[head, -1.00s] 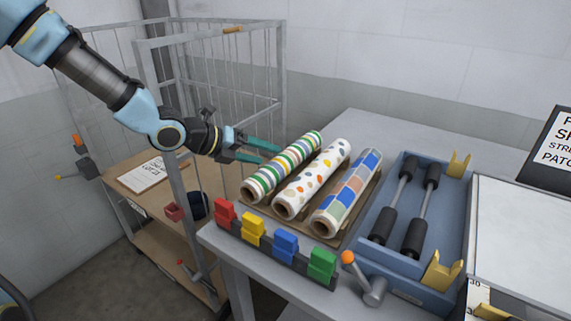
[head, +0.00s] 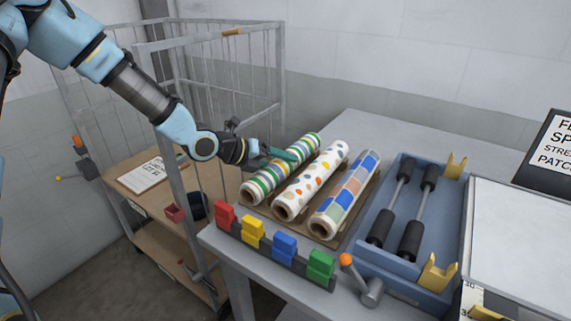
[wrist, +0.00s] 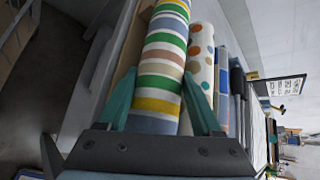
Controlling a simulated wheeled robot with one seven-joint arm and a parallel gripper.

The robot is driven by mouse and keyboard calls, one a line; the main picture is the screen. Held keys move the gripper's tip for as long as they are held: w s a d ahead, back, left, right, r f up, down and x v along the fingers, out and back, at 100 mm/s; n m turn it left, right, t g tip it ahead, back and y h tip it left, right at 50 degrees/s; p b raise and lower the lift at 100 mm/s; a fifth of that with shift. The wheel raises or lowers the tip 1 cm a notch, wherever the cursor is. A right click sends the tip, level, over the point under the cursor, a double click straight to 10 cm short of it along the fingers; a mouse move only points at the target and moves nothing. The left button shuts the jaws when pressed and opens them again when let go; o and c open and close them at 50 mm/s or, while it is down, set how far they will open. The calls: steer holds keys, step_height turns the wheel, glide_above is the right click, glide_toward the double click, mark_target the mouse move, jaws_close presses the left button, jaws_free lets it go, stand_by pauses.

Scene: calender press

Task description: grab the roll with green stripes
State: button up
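The roll with green stripes (head: 266,182) lies leftmost of three rolls on a brown tray on the table. It also has yellow, blue and red-brown stripes, and it shows in the wrist view (wrist: 162,62). My gripper (head: 283,153) is at the upper part of this roll. In the wrist view my gripper (wrist: 163,98) has its two teal fingers apart, one on each side of the striped roll. I cannot tell whether the fingers touch it. In the head view one finger lies across the roll and the other is hidden.
The dotted roll (head: 308,184) lies close to the right of the striped one, then the patchwork roll (head: 345,195). Coloured blocks (head: 285,244) line the table's front. A blue tray (head: 384,262) with black-handled rods stands right. A wire cage (head: 281,75) stands left.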

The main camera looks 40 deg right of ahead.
jaws_close()
stand_by(0.4)
